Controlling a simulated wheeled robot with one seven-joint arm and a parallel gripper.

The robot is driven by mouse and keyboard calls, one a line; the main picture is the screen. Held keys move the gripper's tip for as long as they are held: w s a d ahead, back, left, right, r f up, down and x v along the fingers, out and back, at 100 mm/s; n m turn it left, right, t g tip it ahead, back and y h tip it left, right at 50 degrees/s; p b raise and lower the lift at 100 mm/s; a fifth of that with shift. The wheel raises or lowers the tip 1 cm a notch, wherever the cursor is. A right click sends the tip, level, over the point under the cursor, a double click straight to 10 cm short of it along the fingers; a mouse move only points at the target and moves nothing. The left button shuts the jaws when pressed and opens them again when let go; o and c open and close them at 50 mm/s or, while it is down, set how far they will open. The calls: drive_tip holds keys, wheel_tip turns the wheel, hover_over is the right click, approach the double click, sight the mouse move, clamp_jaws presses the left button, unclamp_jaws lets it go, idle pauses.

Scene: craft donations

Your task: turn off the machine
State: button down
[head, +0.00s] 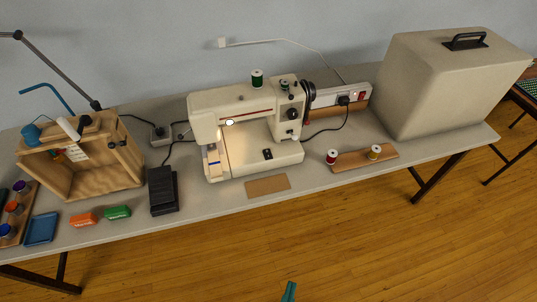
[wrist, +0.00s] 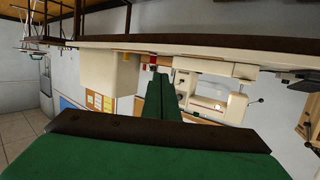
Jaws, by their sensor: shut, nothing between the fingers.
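The cream sewing machine (head: 212,108) stands on the long table, its small lamp (head: 229,123) glowing under the arm. It also shows upside down in the wrist view (wrist: 215,100). A dark handwheel is at its right end. A black foot pedal (head: 162,190) lies left of the machine. My gripper (head: 289,290) is in front of the table, apart from the machine. Its green fingers (wrist: 158,92) are shut and empty.
A large beige cover (head: 420,95) with a black handle stands at the right. Two thread spools stand on a wooden board (head: 365,159) in front of the strip. A wooden box (head: 90,170), green and orange packets and a blue tray (head: 41,228) are at the left. The floor in front is clear.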

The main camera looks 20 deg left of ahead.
drive_tip(key=w+a+f+n+y, duration=0.1)
drive_tip(key=w+a+y, duration=0.1)
drive_tip(key=w, duration=0.7)
drive_tip(key=w+a+f+n+y, duration=0.1)
drive_tip(key=w+a+f, duration=0.1)
drive_tip(key=w, duration=0.7)
drive_tip(key=w+a+r+n+y, duration=0.2)
drive_tip(key=w+a+r+y, duration=0.1)
drive_tip(key=w, duration=0.4)
drive_tip(key=w+a+r+n+g+y, duration=0.1)
drive_tip(key=w+a+r+n+y, duration=0.2)
drive_tip(key=w+a+r, duration=0.3)
drive_tip(key=shift+w+a+r, duration=0.15)
drive_tip(key=shift+w+r, duration=0.15)
drive_tip(key=shift+w, duration=0.15)
hover_over(269, 158)
drive_tip(key=shift+f, duration=0.65)
wheel_tip(269, 158, down, 3)
drive_tip(key=shift+s+r, duration=0.1)
drive_tip(key=shift+r, duration=0.1)
drive_tip(key=shift+f, duration=0.7)
